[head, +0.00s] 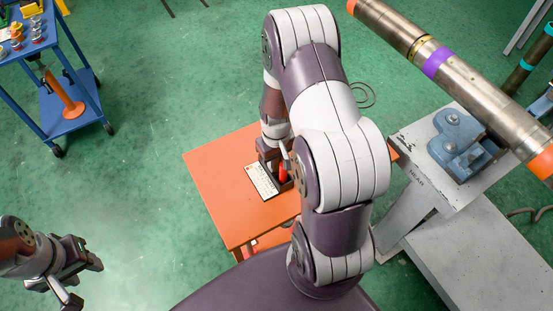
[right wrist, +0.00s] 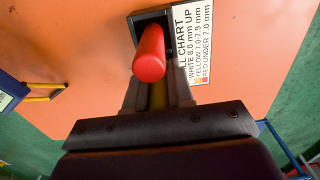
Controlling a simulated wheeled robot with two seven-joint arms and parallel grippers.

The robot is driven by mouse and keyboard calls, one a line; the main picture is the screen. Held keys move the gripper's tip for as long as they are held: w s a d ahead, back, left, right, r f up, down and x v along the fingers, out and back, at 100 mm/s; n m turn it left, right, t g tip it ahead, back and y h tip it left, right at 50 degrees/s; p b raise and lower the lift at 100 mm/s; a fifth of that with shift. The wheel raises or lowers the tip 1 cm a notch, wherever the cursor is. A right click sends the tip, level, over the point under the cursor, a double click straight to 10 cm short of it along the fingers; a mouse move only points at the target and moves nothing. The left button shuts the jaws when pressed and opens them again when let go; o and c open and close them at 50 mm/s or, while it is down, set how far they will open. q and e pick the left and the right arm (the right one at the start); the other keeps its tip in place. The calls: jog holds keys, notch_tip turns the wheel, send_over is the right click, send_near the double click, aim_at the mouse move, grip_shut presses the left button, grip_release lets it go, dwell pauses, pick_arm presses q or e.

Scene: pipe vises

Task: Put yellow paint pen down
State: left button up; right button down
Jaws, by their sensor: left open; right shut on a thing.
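My right gripper (right wrist: 158,92) is shut on the yellow paint pen (right wrist: 158,96), of which only a short yellow strip shows between the fingers. A red cylinder with a rounded end (right wrist: 150,58) stands in front of the fingers, at a black holder (right wrist: 178,18), and hides the fingertips. In the head view the right gripper (head: 272,168) is low over the orange table, beside the red piece (head: 283,174). I cannot tell whether the yellow pen touches the holder. My left gripper (head: 87,282) is open and empty at the lower left, over the floor.
The orange table (head: 220,185) carries a white wall chart card (head: 262,181) beside the holder. A grey stand with a blue vise (head: 460,143) and a long steel pipe (head: 470,85) is at the right. A blue cart (head: 75,88) stands at upper left.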

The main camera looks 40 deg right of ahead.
jog(key=shift+f, duration=0.1)
jog(key=shift+f, duration=0.15)
jog(key=c, duration=1)
grip_release()
notch_tip(320, 180, up, 12)
jog(key=shift+r, duration=0.1)
jog(key=shift+n+t, duration=0.7)
jog(key=s+a+r, duration=0.1)
jog(key=s+a, duration=0.1)
jog(key=a, duration=0.2)
jog(key=s+a+r, duration=0.1)
jog(key=s+a, duration=0.1)
jog(key=a, duration=0.2)
jog(key=s+a+r, duration=0.1)
jog(key=a, duration=0.2)
jog(key=shift+s+a, duration=0.4)
